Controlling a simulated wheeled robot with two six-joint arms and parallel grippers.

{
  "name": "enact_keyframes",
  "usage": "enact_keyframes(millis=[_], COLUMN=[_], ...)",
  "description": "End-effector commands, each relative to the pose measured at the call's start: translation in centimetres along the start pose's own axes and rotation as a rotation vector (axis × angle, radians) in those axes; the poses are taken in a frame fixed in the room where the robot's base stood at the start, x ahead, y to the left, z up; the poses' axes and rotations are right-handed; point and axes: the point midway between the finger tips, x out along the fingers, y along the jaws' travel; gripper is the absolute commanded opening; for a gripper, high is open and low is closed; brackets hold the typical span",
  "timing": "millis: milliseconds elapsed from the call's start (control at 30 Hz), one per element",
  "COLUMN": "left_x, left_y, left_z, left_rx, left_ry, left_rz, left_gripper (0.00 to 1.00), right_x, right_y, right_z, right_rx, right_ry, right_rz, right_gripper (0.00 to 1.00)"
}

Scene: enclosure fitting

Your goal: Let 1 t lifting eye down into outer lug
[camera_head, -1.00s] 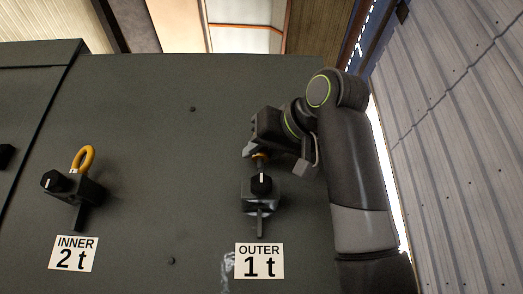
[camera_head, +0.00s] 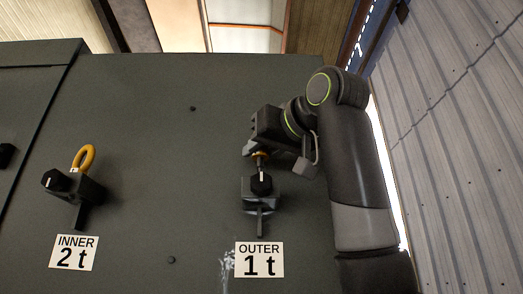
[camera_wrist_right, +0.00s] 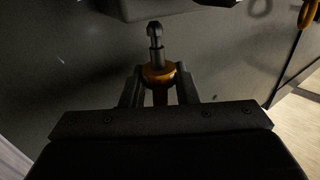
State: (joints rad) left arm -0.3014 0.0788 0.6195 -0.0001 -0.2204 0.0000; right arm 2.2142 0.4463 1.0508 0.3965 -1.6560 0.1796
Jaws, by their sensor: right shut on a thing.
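The outer lug (camera_head: 261,190) is a dark bracket with a black knob, fixed to the grey panel above the "OUTER 1 t" label (camera_head: 259,260). My right gripper (camera_head: 258,150) is just above the lug, shut on the orange 1 t lifting eye (camera_head: 262,158). In the right wrist view, the eye (camera_wrist_right: 157,73) sits between the fingers (camera_wrist_right: 159,88), its dark round-tipped shank pointing out past them. In the head view the shank's lower end is hidden around the knob, so I cannot tell whether it is in the lug. My left gripper is not in view.
The inner lug (camera_head: 85,192) holds another orange eye (camera_head: 84,158) above the "INNER 2 t" label (camera_head: 75,253). The panel (camera_head: 170,150) between the lugs is mostly bare. A corrugated wall (camera_head: 450,150) stands right of my right arm.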

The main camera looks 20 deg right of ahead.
Motion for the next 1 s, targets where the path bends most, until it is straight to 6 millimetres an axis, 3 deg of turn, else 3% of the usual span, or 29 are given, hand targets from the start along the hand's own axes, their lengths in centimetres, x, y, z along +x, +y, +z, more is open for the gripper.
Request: enact_keyframes(millis=[1000], left_x=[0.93], left_y=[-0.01], left_z=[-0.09], left_rx=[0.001], left_ry=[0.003], left_rz=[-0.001], left_gripper=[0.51], right_x=[0.01], right_y=[-0.01], right_z=[0.88], right_rx=[0.000], right_ry=[0.002], right_rz=[0.000], right_gripper=[0.00])
